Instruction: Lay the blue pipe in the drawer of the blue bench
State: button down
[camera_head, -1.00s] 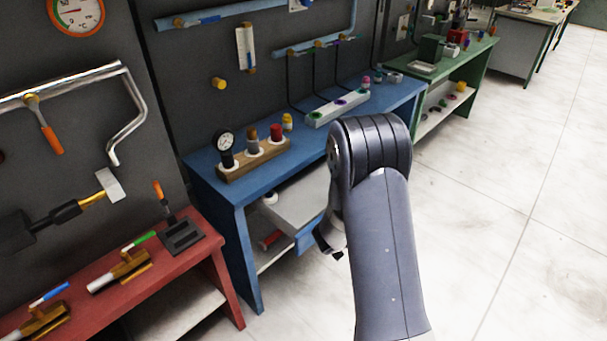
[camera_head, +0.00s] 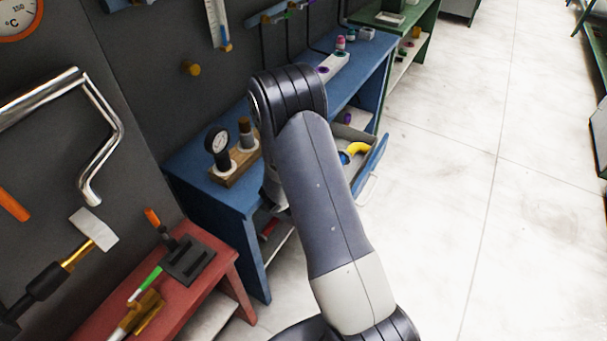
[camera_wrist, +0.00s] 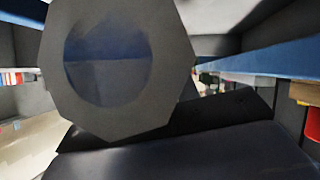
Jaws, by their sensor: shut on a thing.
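The blue bench (camera_head: 225,197) stands left of centre in the head view. Its drawer (camera_head: 377,158) is pulled open; my arm covers its left part. A yellow bent piece (camera_head: 356,148) lies in the drawer, with a small blue piece (camera_head: 344,157) beside it. I cannot tell whether that is the blue pipe. My gripper is mostly hidden behind my arm in the head view.
A wooden stand with a gauge (camera_head: 217,142) sits on the bench top. A red bench (camera_head: 215,250) is at the lower left, with tools on the wall above. A green bench (camera_head: 425,20) stands beyond. The floor to the right is clear.

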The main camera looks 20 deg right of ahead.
jog(key=shift+w+f, duration=0.15)
jog(key=shift+f, duration=0.15)
notch_tip(320, 180, down, 6)
jog(key=b, duration=0.6)
jog(key=shift+f, duration=0.2)
jog(key=shift+f+b, duration=0.35)
jog(key=shift+f, duration=0.1)
jog(key=c, duration=1)
grip_release()
jog(key=shift+o, duration=0.2)
jog(key=shift+f, duration=0.1)
notch_tip(320, 180, up, 10)
jog(key=shift+r+p, duration=0.1)
jog(key=shift+p, duration=0.35)
